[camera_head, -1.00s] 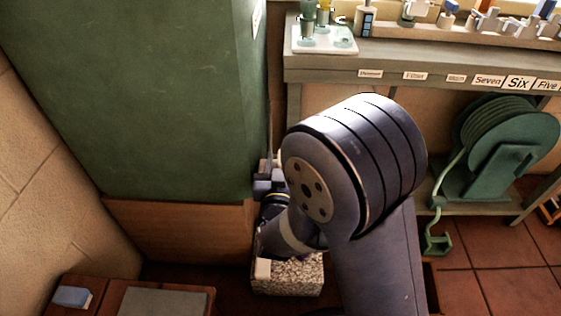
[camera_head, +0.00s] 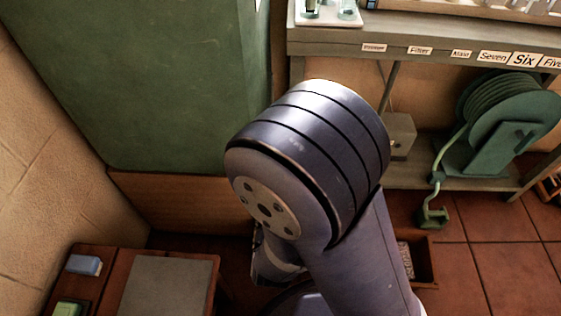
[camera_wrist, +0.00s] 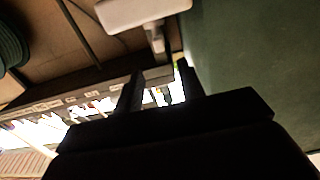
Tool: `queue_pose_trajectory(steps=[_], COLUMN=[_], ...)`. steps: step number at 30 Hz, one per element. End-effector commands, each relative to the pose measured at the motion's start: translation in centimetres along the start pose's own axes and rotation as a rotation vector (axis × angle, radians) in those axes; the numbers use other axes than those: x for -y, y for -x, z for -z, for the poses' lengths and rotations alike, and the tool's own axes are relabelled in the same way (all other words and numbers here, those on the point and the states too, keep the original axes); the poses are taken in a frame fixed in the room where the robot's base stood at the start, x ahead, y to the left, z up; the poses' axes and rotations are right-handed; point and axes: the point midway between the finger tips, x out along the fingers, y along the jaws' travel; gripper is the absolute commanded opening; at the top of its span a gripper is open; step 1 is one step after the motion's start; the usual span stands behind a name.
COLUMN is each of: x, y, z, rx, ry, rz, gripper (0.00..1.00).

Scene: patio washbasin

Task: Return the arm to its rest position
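My gripper (camera_wrist: 160,85) shows as a dark shape in the wrist view. Its two fingers stand apart with a bright gap between them, and I see nothing held. In the head view my arm's large dark joint fills the middle, and the gripper is hidden behind or below it. In the wrist view the green wall-like cabinet (camera_wrist: 260,60) is to the right of the fingers. A pale object (camera_wrist: 140,12) is just above them, and I cannot tell what it is.
The tall green cabinet (camera_head: 150,90) stands at left. A labelled bench (camera_head: 335,45) is at the back right, with a green hose reel (camera_head: 500,125) below. A low wooden table (camera_head: 115,280) holds a blue block (camera_head: 84,265). A pebble-filled box (camera_head: 424,262) is beside my arm.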

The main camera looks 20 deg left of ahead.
Motion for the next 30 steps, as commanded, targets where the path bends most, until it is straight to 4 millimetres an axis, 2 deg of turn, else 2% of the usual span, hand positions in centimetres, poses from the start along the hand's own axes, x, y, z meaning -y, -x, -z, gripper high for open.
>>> queue_pose_trajectory(steps=[9,14,20,30], x=[0.0,0.0,-0.1,-0.1], y=[0.0,-0.9,-3.7,-9.4], z=[0.0,-0.1,-0.1,-0.2], rx=[0.000,0.001,0.000,0.000], ry=[0.000,-0.003,-0.003,-0.002], rz=[0.000,-0.003,-0.006,-0.003], gripper=[0.37,0.37,0.37,0.37])
